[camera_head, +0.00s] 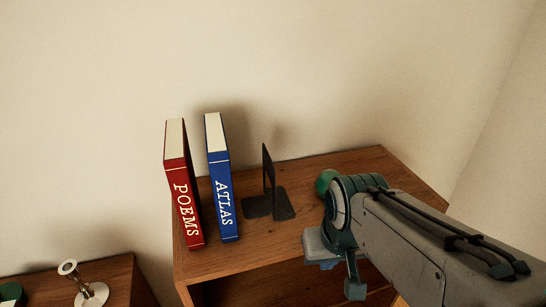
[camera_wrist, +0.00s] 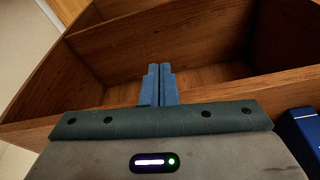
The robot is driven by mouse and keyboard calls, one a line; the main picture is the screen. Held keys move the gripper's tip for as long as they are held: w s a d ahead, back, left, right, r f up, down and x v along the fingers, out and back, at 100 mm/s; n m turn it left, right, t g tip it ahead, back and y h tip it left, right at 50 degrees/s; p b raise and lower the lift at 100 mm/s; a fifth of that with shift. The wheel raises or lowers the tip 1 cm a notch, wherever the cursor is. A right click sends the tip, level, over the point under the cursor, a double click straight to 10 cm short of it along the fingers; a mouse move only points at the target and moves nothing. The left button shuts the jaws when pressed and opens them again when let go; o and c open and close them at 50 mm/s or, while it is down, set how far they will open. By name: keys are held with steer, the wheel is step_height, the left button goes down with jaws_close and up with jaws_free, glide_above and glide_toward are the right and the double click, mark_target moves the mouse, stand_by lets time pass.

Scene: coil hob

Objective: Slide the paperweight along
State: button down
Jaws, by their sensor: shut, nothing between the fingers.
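My gripper (camera_wrist: 160,68) shows in the wrist view with its two blue fingers pressed together and nothing between them. The fingers point toward the open wooden compartments. In the head view my gripper (camera_head: 328,264) is at the shelf's front edge, partly hidden by my wrist.
On the wooden shelf (camera_head: 290,245) stand a red POEMS book (camera_head: 184,195), a blue ATLAS book (camera_head: 220,185) and a black metal bookend (camera_head: 268,195). A lower wooden surface (camera_head: 115,275) at left holds a silver candlestick (camera_head: 90,293) and a cut-off green object (camera_head: 10,292).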

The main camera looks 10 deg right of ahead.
mark_target(330, 183)
steer(key=w+a+r+m+g+p, duration=0.1)
steer(key=w+a+r+m+p, duration=0.1)
steer(key=w+r+m, duration=0.55)
steer(key=w+a+r+m+g+p, duration=0.2)
steer(key=w+r+m, duration=0.5)
steer(key=w+m, duration=0.2)
steer(key=shift+n, duration=0.25)
steer(key=f, duration=0.6)
steer(key=f+p, duration=0.1)
steer(key=f, duration=0.2)
steer(key=shift+s+d+f, duration=0.2)
steer(key=shift+s+d, duration=0.1)
steer(key=d, duration=0.1)
steer(key=d+p, duration=0.1)
steer(key=d, duration=0.1)
steer(key=shift+w+f, duration=0.2)
steer(key=shift+w, duration=0.15)
steer(key=shift+w+d+f+p, duration=0.1)
steer(key=shift+d+p, duration=0.25)
steer(key=shift+d, duration=0.1)
